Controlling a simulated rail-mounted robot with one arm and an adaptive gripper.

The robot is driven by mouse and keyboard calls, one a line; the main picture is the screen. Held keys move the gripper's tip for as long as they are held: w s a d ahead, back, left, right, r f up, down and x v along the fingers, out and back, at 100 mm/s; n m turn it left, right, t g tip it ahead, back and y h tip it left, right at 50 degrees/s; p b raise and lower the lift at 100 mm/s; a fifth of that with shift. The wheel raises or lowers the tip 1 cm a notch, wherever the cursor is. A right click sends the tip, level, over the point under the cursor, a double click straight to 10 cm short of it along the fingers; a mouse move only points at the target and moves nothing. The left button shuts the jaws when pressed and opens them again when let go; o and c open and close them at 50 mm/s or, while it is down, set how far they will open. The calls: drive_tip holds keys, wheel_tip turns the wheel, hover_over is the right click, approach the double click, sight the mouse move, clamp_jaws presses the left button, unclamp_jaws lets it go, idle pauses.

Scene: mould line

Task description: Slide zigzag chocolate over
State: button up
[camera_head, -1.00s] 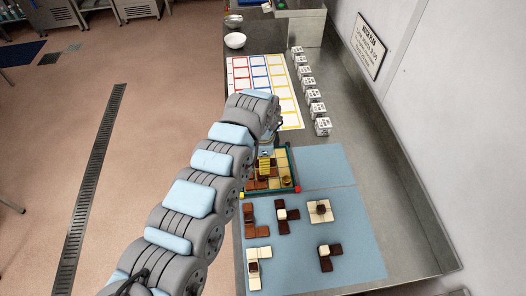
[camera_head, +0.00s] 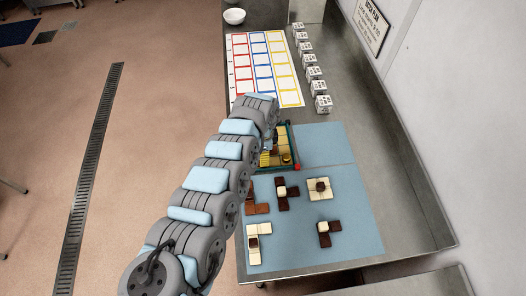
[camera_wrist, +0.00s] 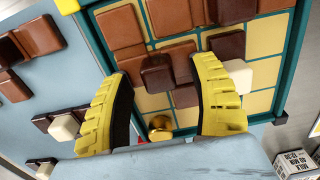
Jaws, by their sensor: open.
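The teal-edged tray (camera_head: 298,158) stands at the far end of the blue mat. It holds brown and dark chocolate pieces and shows bare cream cells. My gripper (camera_wrist: 162,78) is open over the tray, its yellow fingers spread apart. Between the fingertips is a brown chocolate piece (camera_wrist: 156,74) with stepped blocks, likely the zigzag; the fingers hide part of its outline. I cannot tell whether they touch it. A gold knob (camera_wrist: 160,127) lies nearer the wrist, between the fingers. In the head view my arm covers the tray's left part.
Several chocolate pieces lie on the blue mat (camera_head: 358,213), including a cream square (camera_head: 320,190) and a dark piece with a cream block (camera_head: 327,232). A coloured grid sheet (camera_head: 262,68) lies beyond the tray. White printed cubes (camera_head: 323,104) line its right side, near the wall.

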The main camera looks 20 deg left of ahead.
sight(275, 156)
drive_tip(key=shift+c, duration=0.3)
clamp_jaws()
drive_tip(key=shift+d, duration=0.1)
drive_tip(key=shift+w+d+b, duration=0.4)
drive_tip(key=shift+w+d, duration=0.15)
drive_tip(key=shift+d, duration=0.4)
drive_tip(key=shift+w+d+b, duration=0.35)
drive_tip(key=shift+w+d, duration=0.15)
drive_tip(key=shift+d, duration=0.4)
drive_tip(key=shift+c, duration=0.4)
unclamp_jaws()
drive_tip(key=shift+d, duration=0.1)
drive_tip(key=shift+r, duration=0.1)
